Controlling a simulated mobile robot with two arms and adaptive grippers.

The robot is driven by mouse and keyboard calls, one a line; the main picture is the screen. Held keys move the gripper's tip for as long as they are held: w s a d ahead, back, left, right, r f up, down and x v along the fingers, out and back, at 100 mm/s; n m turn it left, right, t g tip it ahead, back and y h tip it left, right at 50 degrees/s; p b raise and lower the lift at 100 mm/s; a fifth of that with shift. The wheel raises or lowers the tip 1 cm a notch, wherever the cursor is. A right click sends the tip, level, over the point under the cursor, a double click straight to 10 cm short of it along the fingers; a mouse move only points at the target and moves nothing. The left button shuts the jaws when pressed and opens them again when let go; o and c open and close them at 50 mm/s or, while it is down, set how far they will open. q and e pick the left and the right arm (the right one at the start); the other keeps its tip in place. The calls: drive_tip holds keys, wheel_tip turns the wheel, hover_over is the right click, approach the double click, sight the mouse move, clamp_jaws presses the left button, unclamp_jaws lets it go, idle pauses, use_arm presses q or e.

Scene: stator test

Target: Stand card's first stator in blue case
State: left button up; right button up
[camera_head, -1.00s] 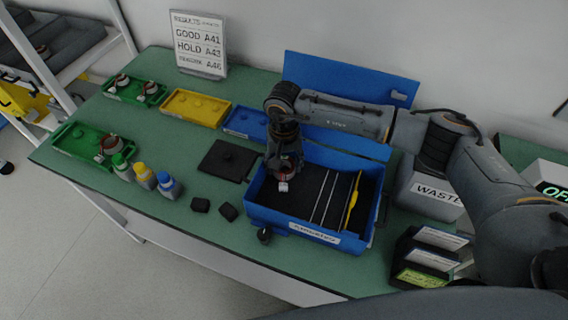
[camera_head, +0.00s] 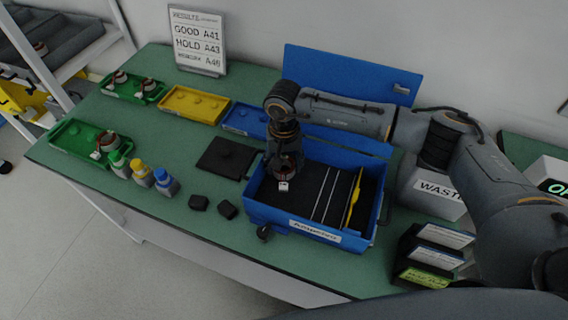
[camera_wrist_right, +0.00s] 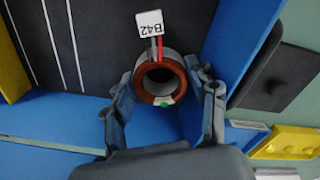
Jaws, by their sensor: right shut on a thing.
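The blue case (camera_head: 262,212) stands open, with a dark floor, thin white lines and a yellow strip on its right side. Its blue lid (camera_head: 330,72) is raised behind it. My right gripper (camera_head: 284,165) is inside the case's left part, pointing down and shut on a stator (camera_head: 283,175). In the right wrist view the stator (camera_wrist_right: 160,62) is a copper-brown ring between both fingers (camera_wrist_right: 165,90), with red and dark leads and a white tag reading B42 (camera_wrist_right: 149,23). I cannot tell whether it touches the floor. My left gripper is out of view.
A results card (camera_head: 197,38) lists GOOD A41, HOLD A43 and a third line, seemingly A46. Green trays (camera_head: 62,148) with stators, a yellow tray (camera_head: 193,104), bottles (camera_head: 141,172) and a black plate (camera_head: 224,158) are left of the case. A waste bin (camera_head: 432,195) is right.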

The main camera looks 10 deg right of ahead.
idle(0.3)
drive_tip(key=o, duration=1.5)
drive_tip(key=shift+o, duration=0.2)
wheel_tip(320, 180, up, 12)
drive_tip(key=shift+d, duration=0.15)
drive_tip(key=shift+f, duration=0.15)
